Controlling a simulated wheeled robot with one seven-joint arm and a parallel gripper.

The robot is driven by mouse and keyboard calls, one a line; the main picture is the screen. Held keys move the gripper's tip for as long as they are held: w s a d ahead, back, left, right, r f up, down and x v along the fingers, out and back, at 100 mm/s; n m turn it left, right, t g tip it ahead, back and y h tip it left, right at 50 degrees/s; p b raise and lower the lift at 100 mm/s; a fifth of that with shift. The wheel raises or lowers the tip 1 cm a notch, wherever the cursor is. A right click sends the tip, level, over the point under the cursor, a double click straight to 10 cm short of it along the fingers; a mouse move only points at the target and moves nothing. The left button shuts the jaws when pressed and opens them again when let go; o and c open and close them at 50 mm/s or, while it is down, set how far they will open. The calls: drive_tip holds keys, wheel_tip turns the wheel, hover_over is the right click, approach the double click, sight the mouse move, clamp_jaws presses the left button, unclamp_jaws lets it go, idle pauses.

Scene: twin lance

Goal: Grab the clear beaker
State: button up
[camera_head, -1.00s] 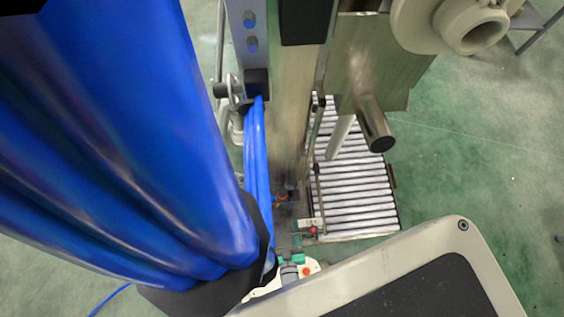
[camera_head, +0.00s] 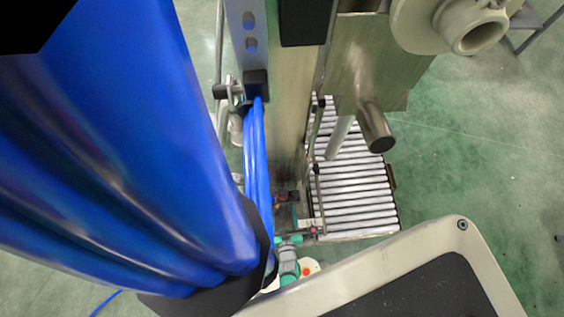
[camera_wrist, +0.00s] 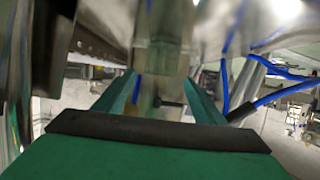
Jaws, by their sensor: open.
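I cannot make out the clear beaker in either view. In the wrist view my gripper (camera_wrist: 163,98) is open, with its two teal fingers apart. No held object can be made out between them. Behind the gap are blurred metal surfaces and a small dark pin-like part, too unclear to name. In the head view small teal and white parts show low at the centre, partly hidden by the pale frame in front; I cannot tell the fingers there.
A roller conveyor (camera_head: 357,195) lies on the green floor right of a tall metal column (camera_head: 292,110). A large blue sleeve (camera_head: 120,150) fills the left. A metal pipe (camera_head: 376,128) juts out above the conveyor. Blue hoses (camera_wrist: 275,95) show at right in the wrist view.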

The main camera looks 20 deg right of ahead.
sight(282, 208)
drive_tip(key=shift+f+x, duration=0.1)
drive_tip(key=shift+x, duration=1)
drive_tip(key=shift+f+x, duration=0.15)
drive_tip(key=shift+x, duration=0.95)
drive_tip(key=shift+s, duration=0.1)
drive_tip(key=c, duration=1.2)
drive_tip(key=shift+r, duration=0.3)
drive_tip(key=shift+c, duration=0.2)
drive_tip(key=shift+r, duration=0.5)
drive_tip(key=shift+s+a, duration=0.1)
drive_tip(key=shift+a, duration=0.05)
